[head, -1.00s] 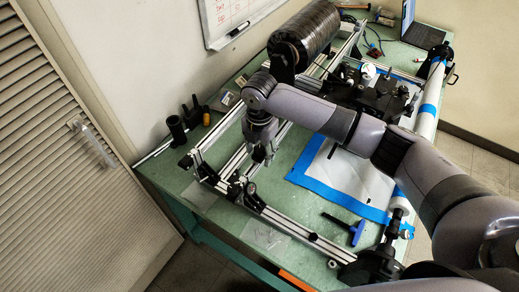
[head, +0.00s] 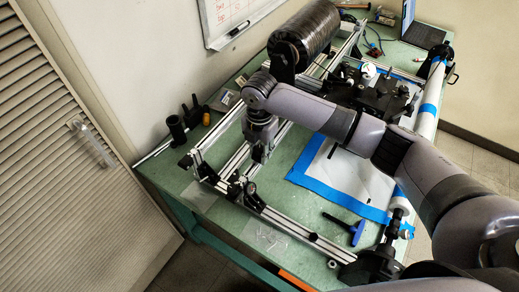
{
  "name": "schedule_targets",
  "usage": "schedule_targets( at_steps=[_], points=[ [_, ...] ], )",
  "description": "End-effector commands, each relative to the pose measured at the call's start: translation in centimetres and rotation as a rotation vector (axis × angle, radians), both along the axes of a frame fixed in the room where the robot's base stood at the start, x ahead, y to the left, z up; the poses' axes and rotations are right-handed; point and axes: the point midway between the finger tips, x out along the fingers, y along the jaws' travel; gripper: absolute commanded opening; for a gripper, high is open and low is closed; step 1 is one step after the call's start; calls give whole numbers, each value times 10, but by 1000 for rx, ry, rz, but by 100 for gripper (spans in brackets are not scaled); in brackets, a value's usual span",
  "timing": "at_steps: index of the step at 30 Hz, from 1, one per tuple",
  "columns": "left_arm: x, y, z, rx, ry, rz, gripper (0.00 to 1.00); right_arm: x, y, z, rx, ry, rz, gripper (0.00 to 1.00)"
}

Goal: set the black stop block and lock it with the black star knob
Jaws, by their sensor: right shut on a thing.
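My right gripper (head: 261,156) points down over the long aluminium rail on the left part of the bench frame. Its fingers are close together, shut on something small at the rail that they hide. I cannot make out whether this is the black stop block or the black star knob. Small black fittings (head: 236,187) sit on the rails just below and left of the gripper, too small to name surely. My left gripper is not in view.
The aluminium frame (head: 290,229) stands on a green bench (head: 302,194). A black tow spool (head: 306,35) is behind the gripper. A blue-edged white sheet (head: 345,178) and a blue-handled tool (head: 347,227) lie right. A long white roller (head: 429,105) runs along the right side.

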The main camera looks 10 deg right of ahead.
Motion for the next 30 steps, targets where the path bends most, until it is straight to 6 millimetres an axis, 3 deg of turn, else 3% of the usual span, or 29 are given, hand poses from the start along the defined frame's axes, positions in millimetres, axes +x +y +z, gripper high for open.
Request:
schedule_targets(
  at_steps=[4, 12, 21, 22, 30],
  points=[
    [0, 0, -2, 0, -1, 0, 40, 5, -5, 0, -1, -1, -3, 0],
    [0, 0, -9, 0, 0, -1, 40, 34, -33, 0, 1, -2, -3, 0],
    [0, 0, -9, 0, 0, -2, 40, 35, -34, 1, 2, -1, -2, 0],
    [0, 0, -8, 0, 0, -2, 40, 35, -34, 1, 2, -1, -2, 30],
    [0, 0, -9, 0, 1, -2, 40, 34, -33, 1, 1, 0, -1, 48]
  ],
)
